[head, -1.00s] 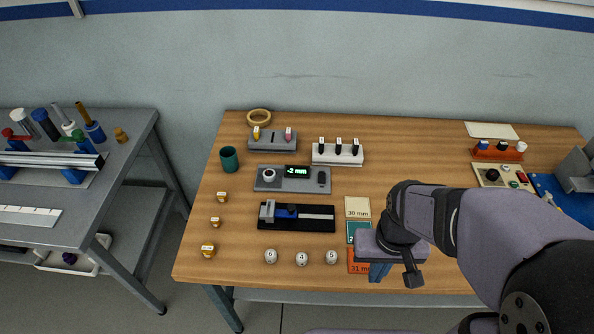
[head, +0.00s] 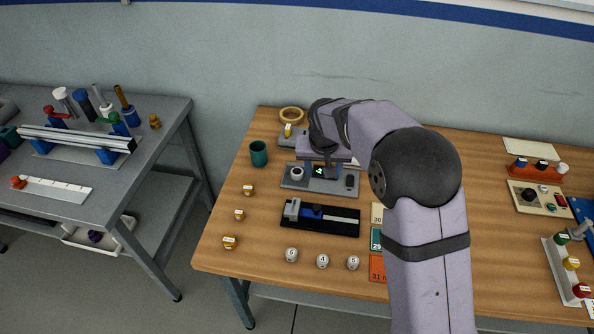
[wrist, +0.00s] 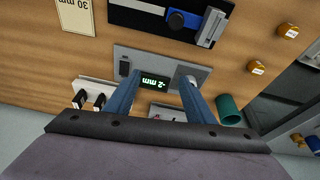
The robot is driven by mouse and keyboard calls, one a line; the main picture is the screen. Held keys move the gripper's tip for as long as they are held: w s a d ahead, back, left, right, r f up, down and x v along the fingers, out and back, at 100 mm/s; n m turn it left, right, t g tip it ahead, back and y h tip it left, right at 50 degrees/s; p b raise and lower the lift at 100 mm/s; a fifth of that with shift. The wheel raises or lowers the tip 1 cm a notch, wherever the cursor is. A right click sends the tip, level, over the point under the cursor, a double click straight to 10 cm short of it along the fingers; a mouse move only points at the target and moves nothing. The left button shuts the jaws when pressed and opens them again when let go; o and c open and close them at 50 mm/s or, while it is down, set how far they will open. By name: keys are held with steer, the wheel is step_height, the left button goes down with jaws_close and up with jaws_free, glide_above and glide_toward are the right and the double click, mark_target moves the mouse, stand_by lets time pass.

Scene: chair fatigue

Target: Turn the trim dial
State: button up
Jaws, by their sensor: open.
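The trim dial appears to be the pale round knob (head: 297,173) at the left end of a grey display unit (head: 291,184) on the wooden table. In the wrist view the unit (wrist: 140,55) appears upside down, and its green display (wrist: 153,84) reads -2 mm. My gripper (wrist: 158,84) is open and empty, its blue fingers pointing at the unit on either side of the display. The right finger partly hides the knob (wrist: 186,69) in the wrist view. In the head view my gripper (head: 331,168) is over the unit, partly covering the display. I cannot tell its height.
A black slide gauge (head: 319,225) with a blue slider lies in front of the unit. A green cup (head: 259,153) stands to the left. Behind are a switch block (wrist: 88,92) and a grey slotted block. Numbered white knobs and small yellow pieces lie nearby.

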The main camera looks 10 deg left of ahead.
glide_toward(297, 172)
steer(key=f, duration=0.1)
steer(key=shift+t, duration=0.5)
steer(key=shift+p+x, duration=1)
steer(key=shift+x, duration=2.65)
steer(key=shift+s, duration=0.1)
steer(key=c, duration=1.1)
